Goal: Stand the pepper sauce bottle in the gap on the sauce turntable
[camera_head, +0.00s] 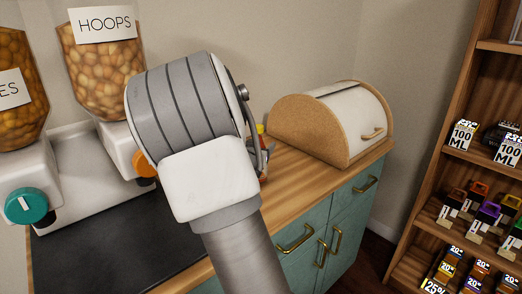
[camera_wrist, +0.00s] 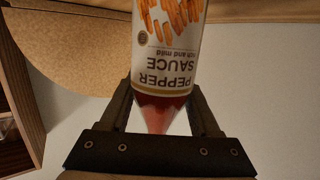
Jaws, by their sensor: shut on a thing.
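The pepper sauce bottle (camera_wrist: 168,60) fills the upper middle of the wrist view, its label upside down in the picture. It has a white label with orange peppers and a red lower part narrowing towards my gripper. My gripper (camera_wrist: 161,98) is shut on the bottle, one dark finger on each side near its narrow end. In the head view my arm hides most of the gripper and the bottle. A small yellow and red bit (camera_head: 261,130) shows behind my wrist; I cannot tell what it belongs to. The sauce turntable and its gap cannot be made out.
A bread bin (camera_head: 345,118) with a cork-coloured side stands on the wooden counter (camera_head: 283,185), right of my wrist. Cereal dispensers (camera_head: 100,65) stand at the left. A wooden shelf unit (camera_head: 463,160) with boxed goods is at the far right.

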